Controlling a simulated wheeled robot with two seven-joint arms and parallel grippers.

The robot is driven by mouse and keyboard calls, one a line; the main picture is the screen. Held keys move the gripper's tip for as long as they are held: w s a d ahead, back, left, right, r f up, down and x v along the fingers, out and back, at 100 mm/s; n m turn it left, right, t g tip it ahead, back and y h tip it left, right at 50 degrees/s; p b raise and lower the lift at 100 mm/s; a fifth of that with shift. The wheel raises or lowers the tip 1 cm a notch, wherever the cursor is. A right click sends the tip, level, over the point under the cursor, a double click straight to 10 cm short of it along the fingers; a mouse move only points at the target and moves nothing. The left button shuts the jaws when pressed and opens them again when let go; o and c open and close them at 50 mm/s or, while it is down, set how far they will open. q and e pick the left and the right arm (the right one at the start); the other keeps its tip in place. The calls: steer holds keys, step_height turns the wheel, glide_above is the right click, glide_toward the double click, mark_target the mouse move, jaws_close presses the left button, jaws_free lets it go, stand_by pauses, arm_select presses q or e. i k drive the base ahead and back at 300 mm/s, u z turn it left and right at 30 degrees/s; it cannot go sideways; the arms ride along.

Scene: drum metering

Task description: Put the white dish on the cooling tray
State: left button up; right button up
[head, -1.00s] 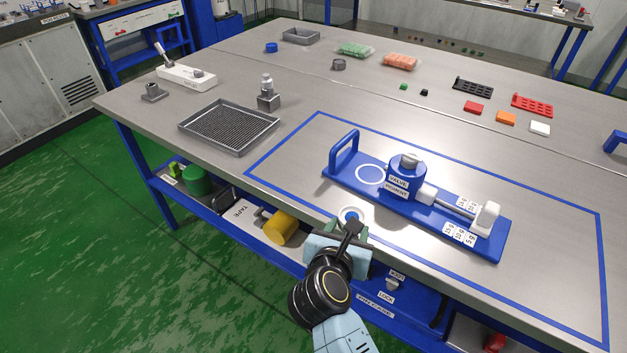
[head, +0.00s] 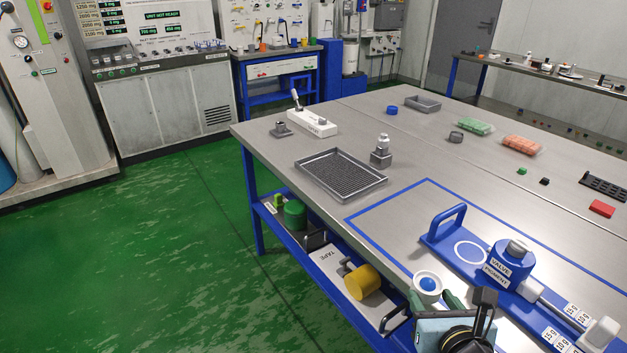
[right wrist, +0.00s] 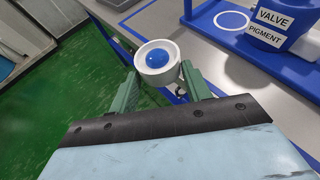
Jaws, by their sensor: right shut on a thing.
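The white dish (head: 428,284) is a small round cup with blue material inside. My right gripper (head: 436,297) is shut on it near the table's front edge. In the right wrist view the dish (right wrist: 157,62) sits upright between the two green fingertips of the gripper (right wrist: 160,80). The cooling tray (head: 379,185) is a grey rectangular tray with a ribbed floor, empty, on the table to the left of and beyond the dish. My left gripper is not in view.
The blue pigment valve stand (head: 432,240) with a handle is right of the dish. A metal weight-like piece (head: 381,157) stands by the tray's far right corner. A white switch box (head: 312,123) is behind the tray. Bare tabletop lies between tray and blue outline.

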mark_target(340, 174)
steer(key=u, duration=0.3)
steer(key=k, duration=0.4)
steer(key=u, duration=0.85)
steer(key=i, duration=1.55)
steer(key=z, duration=0.05)
